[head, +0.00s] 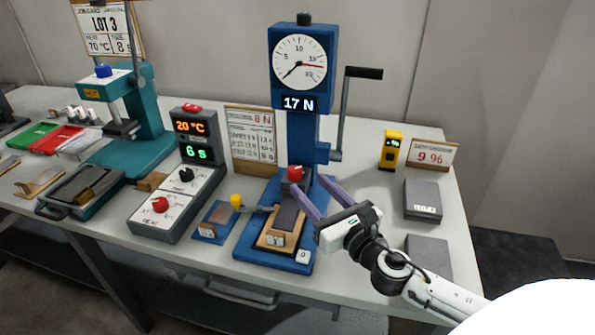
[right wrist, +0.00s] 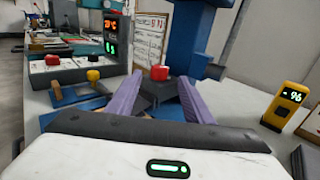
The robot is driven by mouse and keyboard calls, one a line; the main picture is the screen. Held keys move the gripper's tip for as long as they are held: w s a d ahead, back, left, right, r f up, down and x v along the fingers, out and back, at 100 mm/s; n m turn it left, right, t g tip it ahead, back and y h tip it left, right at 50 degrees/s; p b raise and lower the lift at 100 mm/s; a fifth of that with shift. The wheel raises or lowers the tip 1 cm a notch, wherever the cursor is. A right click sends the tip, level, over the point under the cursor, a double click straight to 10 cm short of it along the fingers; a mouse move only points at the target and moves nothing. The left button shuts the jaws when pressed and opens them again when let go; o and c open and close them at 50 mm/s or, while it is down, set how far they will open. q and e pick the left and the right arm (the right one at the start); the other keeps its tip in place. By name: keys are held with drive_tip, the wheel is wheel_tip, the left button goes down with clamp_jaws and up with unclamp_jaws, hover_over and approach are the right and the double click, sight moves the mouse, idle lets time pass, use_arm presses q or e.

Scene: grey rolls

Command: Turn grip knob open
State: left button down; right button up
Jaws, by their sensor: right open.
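The blue force tester (head: 305,60) carries a round dial and a display reading 17 N. Its red knob (head: 295,173), which looks like the grip knob, sits low at the column above the base. It also shows in the right wrist view (right wrist: 160,72), straight ahead between my finger lines. My right gripper (head: 310,184) is open and empty, with its two purple fingers pointing at the knob. In the wrist view the fingers (right wrist: 160,82) lie left and right of it; whether they touch it I cannot tell. My left gripper is in neither view.
A crank handle (head: 363,74) rises right of the tester's column. A yellow meter (head: 390,150) and a grey block (head: 421,199) stand to the right. A yellow knob (head: 236,202) and the grey control box (head: 178,190) with another red knob are to the left.

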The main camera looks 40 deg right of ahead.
sight(299, 175)
drive_tip(key=w, duration=0.5)
drive_tip(key=shift+d, duration=0.2)
drive_tip(key=shift+w, duration=0.55)
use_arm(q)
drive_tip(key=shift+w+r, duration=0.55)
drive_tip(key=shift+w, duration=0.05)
